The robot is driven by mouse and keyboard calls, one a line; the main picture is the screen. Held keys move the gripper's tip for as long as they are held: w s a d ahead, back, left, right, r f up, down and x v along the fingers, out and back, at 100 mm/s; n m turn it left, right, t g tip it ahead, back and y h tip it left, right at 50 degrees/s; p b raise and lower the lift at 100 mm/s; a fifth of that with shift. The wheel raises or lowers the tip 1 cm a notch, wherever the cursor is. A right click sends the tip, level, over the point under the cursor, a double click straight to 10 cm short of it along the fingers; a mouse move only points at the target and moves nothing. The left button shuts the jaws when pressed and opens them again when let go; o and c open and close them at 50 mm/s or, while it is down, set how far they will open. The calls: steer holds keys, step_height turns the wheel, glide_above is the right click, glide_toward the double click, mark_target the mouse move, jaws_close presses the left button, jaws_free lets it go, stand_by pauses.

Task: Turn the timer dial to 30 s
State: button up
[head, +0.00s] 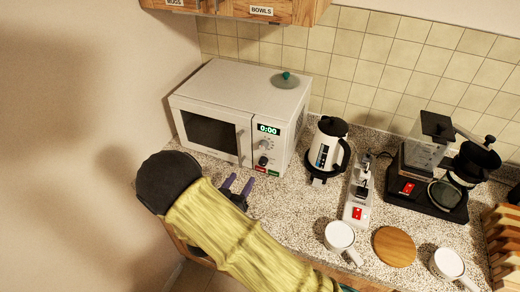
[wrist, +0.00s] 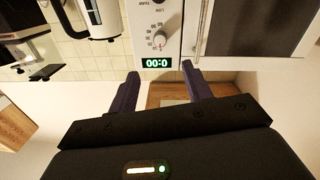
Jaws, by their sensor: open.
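The timer dial (head: 265,144) is a small light knob on the white microwave's (head: 230,85) front panel, just below the green display (head: 268,129), which reads 0:00. In the wrist view, upside down, the dial (wrist: 159,39) has a ring of small numbers and a reddish pointer mark; its exact setting is too small to tell. A darker knob (head: 263,161) sits lower on the panel. My gripper (head: 238,183) is open and empty in front of the microwave, apart from the dial. In the wrist view its fingertips (wrist: 160,70) are spread to either side of the display.
A kettle (head: 327,148) stands right of the microwave, beside a power strip (head: 358,195) with a red switch. A coffee maker (head: 430,180), two white mugs (head: 340,236) and a round wooden board (head: 394,247) are farther right. A green-knobbed lid (head: 287,80) sits on the microwave.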

mark_target(262, 148)
steer(key=p+x, duration=0.5)
steer(key=x, duration=0.8)
steer(key=shift+w+d+r, duration=0.15)
steer(key=shift+r, duration=0.05)
steer(key=shift+w+d+f, duration=0.15)
steer(key=shift+w+d, duration=0.05)
steer(key=shift+w, duration=0.45)
steer(key=c, duration=1)
